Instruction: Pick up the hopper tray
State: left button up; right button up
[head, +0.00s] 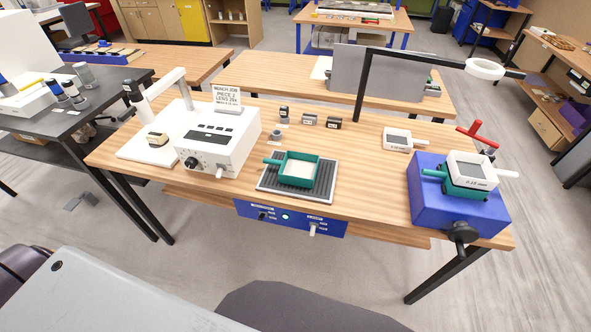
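A green square open tray (297,170) with a pale inside and a short green handle on its left lies on a dark ribbed mat (265,189) near the middle of the wooden workbench. A second green handled piece (434,173) sits on the blue box (437,207) at the bench's right end, under a white framed screen (472,170) marked like "0.25 mm". No label shows which one is the hopper tray. Neither of my grippers is in view.
A white control box (218,140) with a sign stands left of the ribbed mat. Small dark blocks (309,120) and another white framed screen (398,140) lie behind. A black lamp arm (365,85) rises at the back. Bare wood (370,190) lies between mat and blue box.

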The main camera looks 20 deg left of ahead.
aim_at(297, 169)
jog(key=l+u, duration=0.45)
jog(key=l, duration=0.2)
jog(key=l+u, duration=0.5)
jog(key=l, duration=0.15)
jog(key=k+l+u, duration=0.15)
jog(key=l+u, duration=0.3)
jog(key=l, duration=0.15)
